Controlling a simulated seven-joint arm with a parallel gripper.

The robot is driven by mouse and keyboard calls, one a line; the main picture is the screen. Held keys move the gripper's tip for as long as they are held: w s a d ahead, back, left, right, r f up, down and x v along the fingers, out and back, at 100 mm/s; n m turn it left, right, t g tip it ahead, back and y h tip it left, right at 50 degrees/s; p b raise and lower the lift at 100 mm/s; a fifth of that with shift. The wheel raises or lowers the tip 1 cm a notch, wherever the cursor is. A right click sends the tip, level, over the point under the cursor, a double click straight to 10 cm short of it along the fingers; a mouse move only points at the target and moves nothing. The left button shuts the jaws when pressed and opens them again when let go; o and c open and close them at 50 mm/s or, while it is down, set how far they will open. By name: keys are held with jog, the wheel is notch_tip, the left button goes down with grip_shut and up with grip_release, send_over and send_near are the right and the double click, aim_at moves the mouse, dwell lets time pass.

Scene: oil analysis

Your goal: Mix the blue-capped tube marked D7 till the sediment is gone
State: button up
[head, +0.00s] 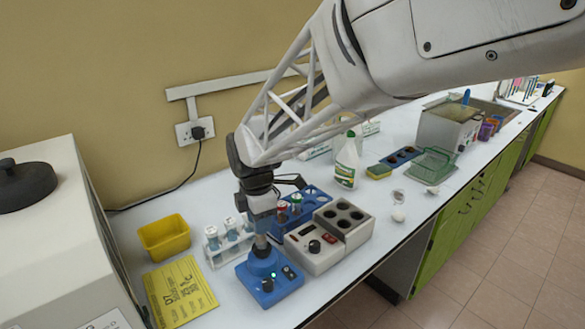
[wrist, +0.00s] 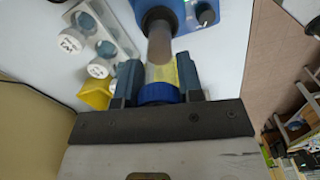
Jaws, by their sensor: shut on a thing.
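My gripper (head: 262,212) points down over the blue vortex mixer (head: 266,288) at the front of the bench. In the wrist view its two fingers (wrist: 160,76) are shut on the blue-capped tube (wrist: 160,48), just below the blue cap. The tube has a yellow label, and its contents look cloudy grey-brown. Its lower end is at the mixer's dark round cup (wrist: 158,14), apparently touching or in it. The tube's mark cannot be read. In the head view only the tube's lower part (head: 260,242) shows. A small green light glows on the mixer.
A clear rack of white-capped tubes (head: 228,240) and a yellow tub (head: 164,238) stand left of the mixer. A yellow card (head: 180,292) lies in front, with D7 written on it. A heating block (head: 314,248) and a blue rack (head: 318,197) stand close on the right.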

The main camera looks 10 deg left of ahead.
jog(key=shift+r, duration=3.45)
